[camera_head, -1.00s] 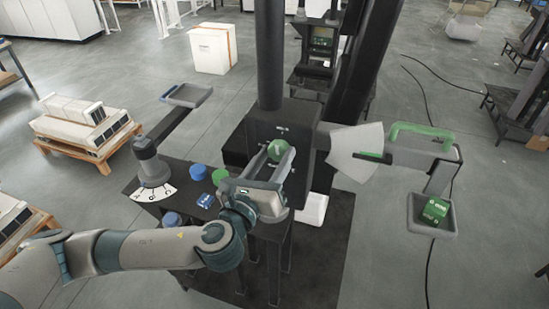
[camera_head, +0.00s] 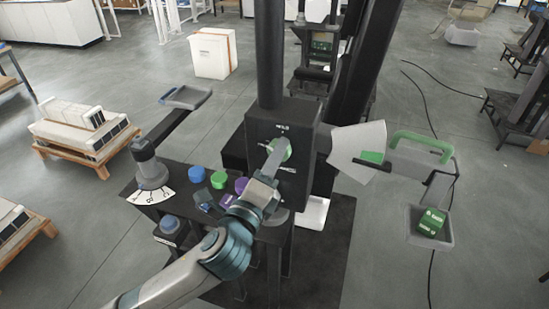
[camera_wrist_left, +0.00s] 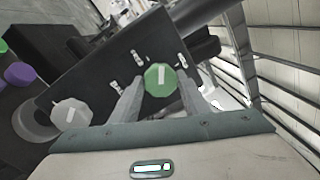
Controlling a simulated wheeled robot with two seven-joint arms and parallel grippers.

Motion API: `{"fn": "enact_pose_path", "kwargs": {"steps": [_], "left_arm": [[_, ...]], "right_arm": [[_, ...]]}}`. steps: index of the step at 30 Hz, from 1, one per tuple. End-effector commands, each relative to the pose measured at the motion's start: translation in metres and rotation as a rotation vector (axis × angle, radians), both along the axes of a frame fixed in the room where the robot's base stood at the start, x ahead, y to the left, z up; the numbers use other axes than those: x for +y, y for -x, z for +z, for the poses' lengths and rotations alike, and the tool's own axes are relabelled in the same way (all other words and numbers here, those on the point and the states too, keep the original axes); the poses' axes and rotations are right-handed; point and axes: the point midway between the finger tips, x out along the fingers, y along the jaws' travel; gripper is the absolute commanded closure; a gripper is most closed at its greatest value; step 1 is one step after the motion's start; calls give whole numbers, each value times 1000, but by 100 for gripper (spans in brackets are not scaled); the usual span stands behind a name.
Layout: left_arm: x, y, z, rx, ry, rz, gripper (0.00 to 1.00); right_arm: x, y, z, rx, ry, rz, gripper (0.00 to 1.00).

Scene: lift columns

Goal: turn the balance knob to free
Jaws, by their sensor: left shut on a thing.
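The green balance knob (camera_head: 280,149) sits on the front of the black box on the column. In the left wrist view the knob (camera_wrist_left: 159,78) is an octagon with a white pointer line, and several small labels surround it. The line stands upright in that view; I cannot read which label it points at. My left gripper (camera_head: 273,160) is at the knob and partly covers it. In the left wrist view the left gripper (camera_wrist_left: 160,92) has its fingers on both sides of the knob, shut on it. My right gripper is not in view.
A grey knob (camera_wrist_left: 71,114) is beside the green one. Blue (camera_head: 197,173), green (camera_head: 219,179) and purple (camera_head: 241,184) pieces stand on the black bench. A tray (camera_head: 431,238) with a green block (camera_head: 432,222) hangs at the right. A lever (camera_head: 150,168) stands at left.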

Motion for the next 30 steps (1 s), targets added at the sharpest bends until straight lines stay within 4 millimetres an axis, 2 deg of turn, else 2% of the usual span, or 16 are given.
{"fn": "enact_pose_path", "kwargs": {"steps": [15, 21, 30], "left_arm": [[-1, 0, 0, 139, 427, 1, 81], [-1, 0, 0, 166, 515, 0, 81], [-2, 0, 1, 178, 555, -1, 81]], "right_arm": [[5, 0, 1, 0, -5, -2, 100], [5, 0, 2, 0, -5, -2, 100], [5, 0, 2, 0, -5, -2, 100]]}}
